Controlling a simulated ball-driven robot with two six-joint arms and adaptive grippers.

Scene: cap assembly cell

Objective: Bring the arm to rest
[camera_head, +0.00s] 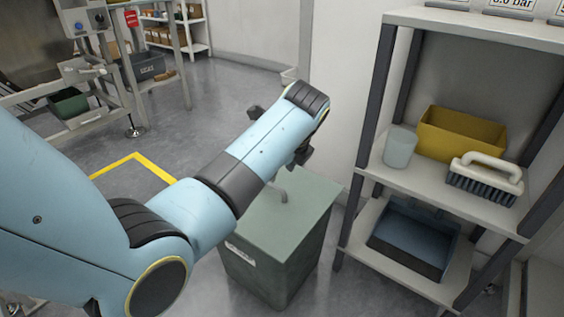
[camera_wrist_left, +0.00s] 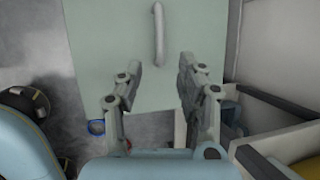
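My left arm comes in from the left of the head view and reaches over a green-grey box. My left gripper (camera_head: 300,156) is mostly hidden behind its own wrist there. In the left wrist view my left gripper (camera_wrist_left: 159,62) shows two fingers spread apart with nothing between them. It is open above the box's lid (camera_wrist_left: 105,45), near a pale bar handle (camera_wrist_left: 158,35). The handle also shows in the head view (camera_head: 282,190), apart from the gripper as far as I can see. My right gripper is in neither view.
A shelf rack (camera_head: 364,140) stands at right, holding a yellow bin (camera_head: 461,132), a pale cup (camera_head: 399,147), a brush (camera_head: 484,180) and a blue bin (camera_head: 412,238). The green-grey box (camera_head: 270,260) stands beside it. Open floor (camera_head: 215,110) lies behind my arm.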

